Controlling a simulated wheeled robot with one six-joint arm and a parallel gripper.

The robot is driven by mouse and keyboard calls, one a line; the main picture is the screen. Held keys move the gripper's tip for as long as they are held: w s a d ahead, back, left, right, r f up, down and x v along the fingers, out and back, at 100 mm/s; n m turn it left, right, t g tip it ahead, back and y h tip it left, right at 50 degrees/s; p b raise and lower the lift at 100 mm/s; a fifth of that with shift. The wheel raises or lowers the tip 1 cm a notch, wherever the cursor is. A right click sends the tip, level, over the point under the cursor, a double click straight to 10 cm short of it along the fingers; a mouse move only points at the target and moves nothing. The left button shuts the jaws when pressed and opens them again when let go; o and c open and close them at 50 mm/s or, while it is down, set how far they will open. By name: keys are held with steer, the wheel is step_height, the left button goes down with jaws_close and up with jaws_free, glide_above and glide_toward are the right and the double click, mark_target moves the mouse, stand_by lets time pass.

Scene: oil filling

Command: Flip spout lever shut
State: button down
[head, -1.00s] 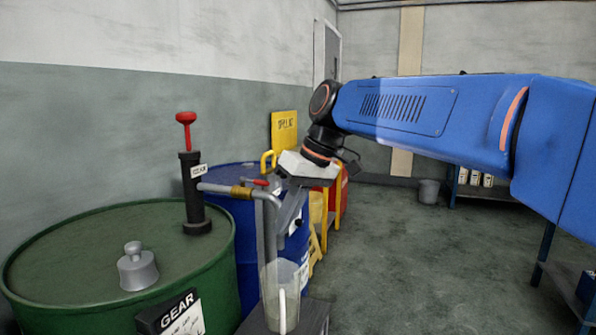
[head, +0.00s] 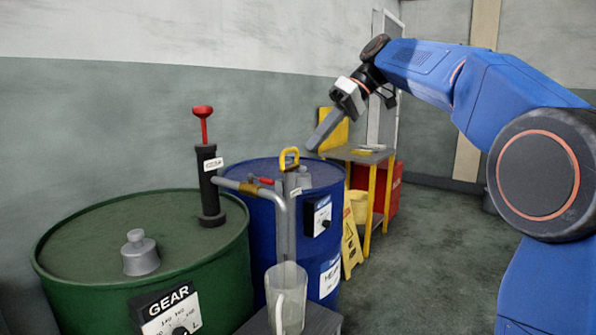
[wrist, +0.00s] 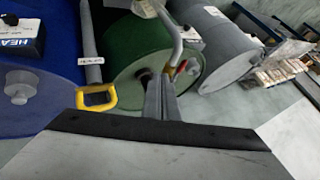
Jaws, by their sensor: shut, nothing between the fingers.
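The spout (head: 283,215) is a grey pipe that runs from the black hand pump (head: 209,190) on the green drum (head: 90,225) and bends down. A small red lever (head: 267,181) sits by its brass fitting (head: 249,188), roughly level; I cannot tell its exact angle. The lever also shows in the wrist view (wrist: 181,68), just beyond the fingertips. My gripper (head: 311,147) is shut and empty, above and behind the spout, over the blue drum, apart from the lever. A clear jug (head: 287,297) stands under the spout's mouth.
The blue drum (head: 245,220) has its own pump with a yellow handle (head: 289,158), close below my fingers. A small table (head: 352,153) with yellow legs and a yellow floor sign (head: 352,248) stand behind. Open floor lies to the right.

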mark_target(262, 180)
steer(key=shift+w+d+r, duration=0.1)
steer(key=shift+d, duration=0.05)
steer(key=s+a+f, duration=0.4)
steer(key=a+f, duration=0.3)
steer(key=a, duration=0.2)
stand_by(0.6)
